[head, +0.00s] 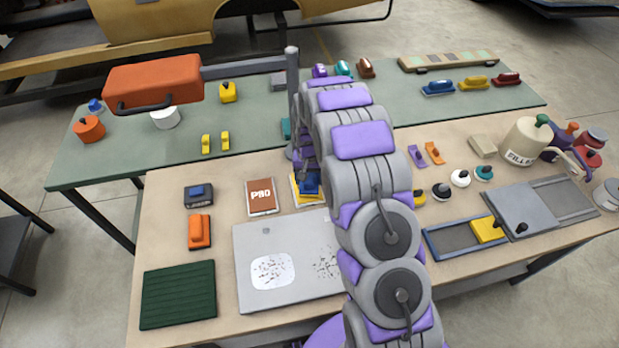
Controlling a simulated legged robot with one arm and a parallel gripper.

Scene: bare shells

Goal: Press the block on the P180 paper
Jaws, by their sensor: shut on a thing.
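A blue block (311,186) is over a yellow sheet of paper (297,199) near the back of the tan table. The sheet's label is hidden, so I cannot read whether it says P180. My gripper (308,174) is at the top of the blue block and shut on it; my own arm covers much of the gripper and the right side. I cannot tell whether the block touches the paper. A brown sheet (262,197) marked like P80 lies just left of the yellow one.
A grey panel (250,238) with speckled patches lies in front of the papers. An orange block (200,231), a dark device (199,195) and a green ribbed mat (178,294) are at left. A grey post (293,85) with an orange box (153,82) stands behind.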

